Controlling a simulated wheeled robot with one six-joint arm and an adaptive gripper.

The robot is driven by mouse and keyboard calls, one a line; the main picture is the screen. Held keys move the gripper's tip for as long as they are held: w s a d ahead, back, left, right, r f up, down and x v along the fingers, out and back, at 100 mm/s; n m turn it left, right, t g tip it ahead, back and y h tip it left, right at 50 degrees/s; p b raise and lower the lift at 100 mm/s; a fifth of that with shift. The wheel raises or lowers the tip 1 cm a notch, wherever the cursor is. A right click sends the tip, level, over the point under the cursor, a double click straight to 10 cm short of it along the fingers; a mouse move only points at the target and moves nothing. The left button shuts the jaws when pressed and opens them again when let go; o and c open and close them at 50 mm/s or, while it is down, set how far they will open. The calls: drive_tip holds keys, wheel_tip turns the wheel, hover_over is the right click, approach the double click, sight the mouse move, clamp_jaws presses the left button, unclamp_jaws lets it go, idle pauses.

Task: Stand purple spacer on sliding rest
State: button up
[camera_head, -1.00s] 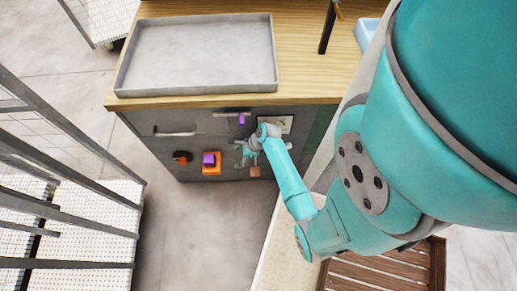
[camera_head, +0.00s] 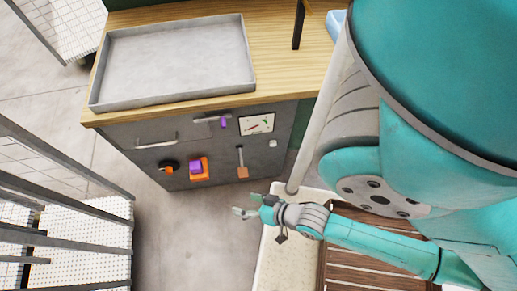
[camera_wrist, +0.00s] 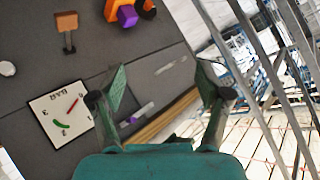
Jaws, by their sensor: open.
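A purple block (camera_head: 196,167) sits at an orange fitting (camera_head: 205,175) on the grey cabinet front; both also show at the top of the wrist view, the block (camera_wrist: 127,16) against the orange fitting (camera_wrist: 114,10). A smaller purple piece (camera_head: 223,123) is at a grey bar (camera_head: 208,119) higher on the front. I cannot tell which purple piece is the spacer, or which fitting is the sliding rest. My gripper (camera_head: 246,204) is open and empty, apart from the cabinet, low and to the right of these fittings. Its spread fingers show in the wrist view (camera_wrist: 160,85).
The cabinet front carries a gauge marked BAR (camera_wrist: 60,110), a brown-ended lever (camera_head: 242,170), an orange-and-black knob (camera_head: 168,167) and a handle (camera_head: 156,141). A grey tray (camera_head: 247,62) lies on the wooden top. Metal railings (camera_head: 70,160) stand left; clear floor lies between.

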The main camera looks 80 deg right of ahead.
drive_tip(key=s+a+r+n+t+y, duration=0.1)
drive_tip(key=r+n, duration=0.3)
drive_tip(key=r, duration=0.4)
drive_tip(key=s+a+r+n+t+y, duration=0.1)
drive_tip(key=s+a+r+n+t, duration=0.1)
drive_tip(key=r+n, duration=0.3)
wheel_tip(320, 180, up, 4)
drive_tip(key=shift+s+a+r+t, duration=0.15)
drive_tip(key=shift+s+a+t, duration=0.1)
drive_tip(key=shift+s+t, duration=0.25)
